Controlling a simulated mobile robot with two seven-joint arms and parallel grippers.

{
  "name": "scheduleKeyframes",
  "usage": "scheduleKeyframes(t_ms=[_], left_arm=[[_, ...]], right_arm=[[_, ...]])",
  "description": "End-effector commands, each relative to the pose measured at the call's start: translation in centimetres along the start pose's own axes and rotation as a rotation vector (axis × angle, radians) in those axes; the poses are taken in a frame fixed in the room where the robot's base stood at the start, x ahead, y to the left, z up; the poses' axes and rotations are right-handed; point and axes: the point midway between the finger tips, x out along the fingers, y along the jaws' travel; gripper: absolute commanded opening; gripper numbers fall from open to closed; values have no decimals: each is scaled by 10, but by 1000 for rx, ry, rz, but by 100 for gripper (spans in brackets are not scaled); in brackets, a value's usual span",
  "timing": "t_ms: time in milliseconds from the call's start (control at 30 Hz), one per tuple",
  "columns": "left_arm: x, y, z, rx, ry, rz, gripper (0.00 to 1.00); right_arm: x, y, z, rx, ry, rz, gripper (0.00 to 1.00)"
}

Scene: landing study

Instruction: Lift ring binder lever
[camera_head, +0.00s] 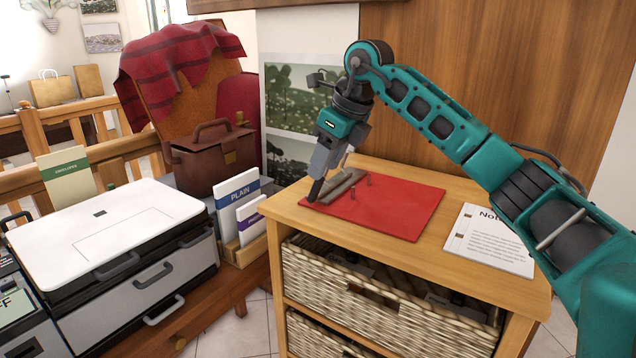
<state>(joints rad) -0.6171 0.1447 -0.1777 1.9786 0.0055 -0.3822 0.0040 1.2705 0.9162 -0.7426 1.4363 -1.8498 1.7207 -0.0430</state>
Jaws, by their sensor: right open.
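A red ring binder (397,208) lies flat and open on top of a wooden cabinet. A grey metal lever mechanism (338,187) with upright posts sits near its left side. My right gripper (322,187) reaches down over the left end of the mechanism, its fingers pointing down. It is open, with nothing seen between its fingers. One fingertip is close to the binder's left edge; I cannot tell whether it touches the lever. The gripper hides part of the mechanism. My left gripper is not in view.
A paper headed "Note" (490,240) lies right of the binder on the cabinet top (420,262). Wicker baskets (385,300) fill the cabinet below. A printer (105,235), a card holder and a brown bag (210,160) stand to the left. A wooden panel rises behind.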

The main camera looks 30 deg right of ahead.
Motion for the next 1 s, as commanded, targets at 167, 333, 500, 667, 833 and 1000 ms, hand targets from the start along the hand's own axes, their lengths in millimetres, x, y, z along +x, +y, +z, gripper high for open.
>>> scheduleKeyframes(t_ms=[167, 333, 500, 667, 833, 1000], left_arm=[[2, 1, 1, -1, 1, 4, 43], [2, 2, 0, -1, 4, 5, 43], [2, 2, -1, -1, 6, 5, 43], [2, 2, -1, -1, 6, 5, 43], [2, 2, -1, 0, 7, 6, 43], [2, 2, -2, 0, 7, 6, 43]], right_arm=[[32, 0, 0, 1, 2, 2, 47], [46, 0, 0, 1, 1, 0, 47], [49, 0, 0, 1, -1, 0, 47], [49, 0, 0, 1, 0, 0, 47], [48, 0, 0, 1, 0, 0, 32], [48, 0, 0, 1, 0, 0, 15]])
